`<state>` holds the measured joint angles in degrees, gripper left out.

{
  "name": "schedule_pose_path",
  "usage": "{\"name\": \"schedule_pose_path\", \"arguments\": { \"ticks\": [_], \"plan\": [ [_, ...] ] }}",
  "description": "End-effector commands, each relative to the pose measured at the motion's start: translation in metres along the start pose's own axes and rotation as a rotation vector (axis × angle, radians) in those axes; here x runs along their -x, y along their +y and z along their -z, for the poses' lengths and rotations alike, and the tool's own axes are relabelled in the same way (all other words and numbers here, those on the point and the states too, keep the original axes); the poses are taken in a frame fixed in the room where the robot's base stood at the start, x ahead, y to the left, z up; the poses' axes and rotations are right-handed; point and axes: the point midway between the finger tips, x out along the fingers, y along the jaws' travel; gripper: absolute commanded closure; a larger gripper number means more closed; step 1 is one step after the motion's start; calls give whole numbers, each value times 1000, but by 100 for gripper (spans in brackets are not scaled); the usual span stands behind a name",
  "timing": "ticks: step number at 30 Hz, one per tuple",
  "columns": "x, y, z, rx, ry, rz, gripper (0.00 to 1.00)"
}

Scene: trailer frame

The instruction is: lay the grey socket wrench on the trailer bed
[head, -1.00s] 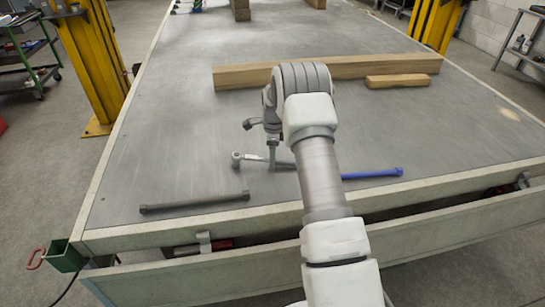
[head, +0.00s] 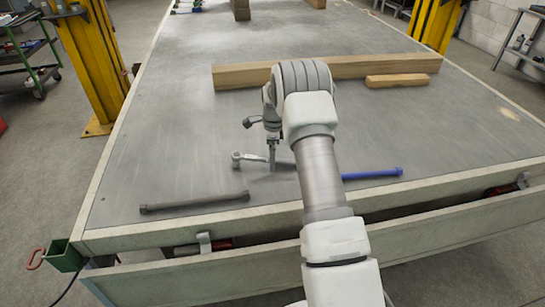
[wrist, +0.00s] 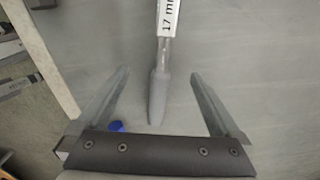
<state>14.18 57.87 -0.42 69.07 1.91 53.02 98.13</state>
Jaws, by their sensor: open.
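The grey socket wrench (head: 249,158) lies on the trailer bed (head: 170,150), its round head to the left and its handle running under my gripper. In the wrist view the wrench (wrist: 159,95) shows a white "17 mm" label and a handle end that lies between the spread fingers. My gripper (wrist: 160,74) is open, with a clear gap between each finger and the handle. In the head view my gripper (head: 272,168) points down at the handle, and my arm hides part of the bed on its right.
A dark grey bar (head: 195,202) lies at the front left of the bed. A blue bar (head: 372,174) lies right of my arm. Wooden beams, one long (head: 235,77) and one short (head: 397,80), lie behind. Bare bed is free to the left.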

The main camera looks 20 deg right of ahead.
Motion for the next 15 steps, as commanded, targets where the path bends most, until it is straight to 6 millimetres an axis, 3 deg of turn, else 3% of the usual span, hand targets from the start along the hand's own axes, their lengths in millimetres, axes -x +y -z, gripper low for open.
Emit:
{"name": "schedule_pose_path", "arguments": {
  "ticks": [15],
  "plan": [
    [122,-1,-1,1,-1,6,0]
  ]
}}
